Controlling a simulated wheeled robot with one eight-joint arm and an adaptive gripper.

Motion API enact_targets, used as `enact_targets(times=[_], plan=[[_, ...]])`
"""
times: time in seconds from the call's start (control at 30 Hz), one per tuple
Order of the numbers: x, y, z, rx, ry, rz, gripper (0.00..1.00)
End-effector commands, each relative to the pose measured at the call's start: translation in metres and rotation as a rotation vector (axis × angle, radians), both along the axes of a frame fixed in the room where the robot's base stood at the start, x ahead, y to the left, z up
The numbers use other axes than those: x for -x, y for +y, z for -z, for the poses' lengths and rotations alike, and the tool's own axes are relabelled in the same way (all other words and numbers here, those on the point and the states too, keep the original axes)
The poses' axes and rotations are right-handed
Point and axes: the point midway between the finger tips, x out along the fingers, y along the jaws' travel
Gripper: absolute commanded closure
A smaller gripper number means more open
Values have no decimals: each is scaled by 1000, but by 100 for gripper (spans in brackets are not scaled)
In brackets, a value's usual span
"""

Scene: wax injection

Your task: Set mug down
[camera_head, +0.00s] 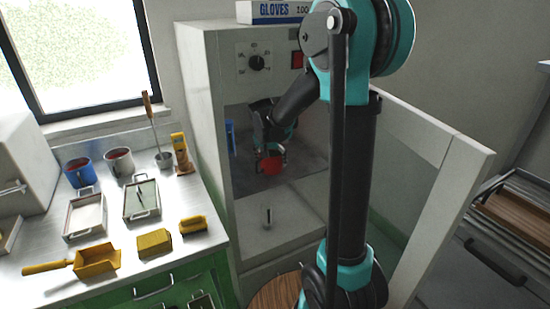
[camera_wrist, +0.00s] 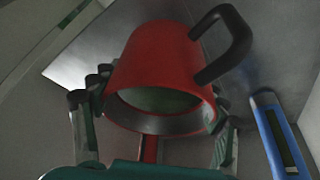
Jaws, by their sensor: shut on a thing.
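A red mug (camera_head: 272,166) is inside the open white cabinet at the centre of the head view. In the wrist view the red mug (camera_wrist: 158,62) fills the middle, its grey-rimmed opening facing the camera and its black handle (camera_wrist: 228,40) at the upper right. My gripper (camera_head: 270,150) is shut on the mug; its fingers flank the mug at left and right in the wrist view (camera_wrist: 148,112). I cannot tell whether the mug's base touches a surface below it.
The cabinet (camera_head: 205,110) has a control knob above the opening and its door (camera_head: 440,150) swung open at right. A blue object (camera_wrist: 280,138) stands right of the mug in the wrist view. A short upright pin (camera_head: 268,214) stands in front. The counter at left holds two mugs, trays and yellow tools.

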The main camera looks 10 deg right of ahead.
Motion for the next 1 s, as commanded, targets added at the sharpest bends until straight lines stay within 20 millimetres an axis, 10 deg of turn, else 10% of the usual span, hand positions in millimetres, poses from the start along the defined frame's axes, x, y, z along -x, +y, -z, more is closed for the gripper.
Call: enact_targets(times=[0.4,0.87,0.9,1.0], plan=[[-39,-20,4,-2,-1,1,76],[-36,-18,18,-1,-1,1,76],[-36,-18,18,-1,-1,1,24],[-36,-18,18,-1,-1,1,12]])
